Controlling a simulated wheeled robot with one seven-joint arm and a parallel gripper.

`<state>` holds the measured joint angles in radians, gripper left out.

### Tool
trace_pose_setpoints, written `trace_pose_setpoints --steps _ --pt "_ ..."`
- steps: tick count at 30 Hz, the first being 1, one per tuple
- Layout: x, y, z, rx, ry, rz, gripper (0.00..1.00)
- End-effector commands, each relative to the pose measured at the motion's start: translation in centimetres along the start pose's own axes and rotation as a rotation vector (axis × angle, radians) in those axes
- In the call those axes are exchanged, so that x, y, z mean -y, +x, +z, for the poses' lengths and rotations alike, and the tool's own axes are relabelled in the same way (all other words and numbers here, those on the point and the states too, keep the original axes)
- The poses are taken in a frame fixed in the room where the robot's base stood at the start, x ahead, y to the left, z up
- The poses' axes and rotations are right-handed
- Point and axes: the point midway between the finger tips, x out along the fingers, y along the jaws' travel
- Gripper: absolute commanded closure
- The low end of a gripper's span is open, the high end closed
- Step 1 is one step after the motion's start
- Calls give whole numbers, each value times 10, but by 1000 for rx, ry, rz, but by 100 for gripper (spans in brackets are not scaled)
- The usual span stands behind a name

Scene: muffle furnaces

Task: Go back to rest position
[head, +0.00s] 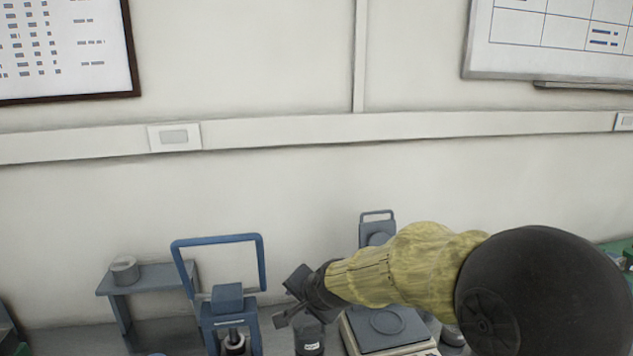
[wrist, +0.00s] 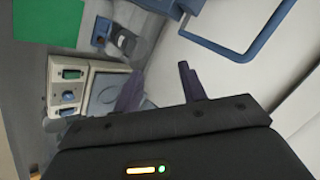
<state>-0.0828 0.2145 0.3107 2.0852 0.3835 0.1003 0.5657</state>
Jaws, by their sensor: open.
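My gripper (head: 284,302) is at the end of my yellow-sleeved arm, low in the middle of the head view. It is above the bench, between a device with a blue handle frame (head: 263,262) and a balance (head: 425,347). In the wrist view my gripper (wrist: 160,84) has its two dark fingers apart, with nothing held between them. My arm hides part of the bench to the right.
A dark labelled bottle (head: 310,343) stands just below my gripper. A grey stand (head: 150,279) is at the left. The balance also shows in the wrist view (wrist: 70,73), near a green surface (wrist: 48,28).

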Motion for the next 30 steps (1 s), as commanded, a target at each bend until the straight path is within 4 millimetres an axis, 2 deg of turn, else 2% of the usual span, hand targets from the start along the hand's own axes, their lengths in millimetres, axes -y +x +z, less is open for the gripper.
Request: trace_pose_setpoints --steps 1,6,9,13,15,18,30 --pt "-31 -8 -1 6 -68 61 59" --pt "-131 -41 6 82 -303 258 59" --pt "-186 -66 18 156 -421 358 59" --pt "-240 -95 36 259 -537 447 59" --pt "-256 -105 44 298 -574 471 59" --pt "-266 -111 50 325 -599 485 59" --pt "-266 -111 49 324 -600 484 59"
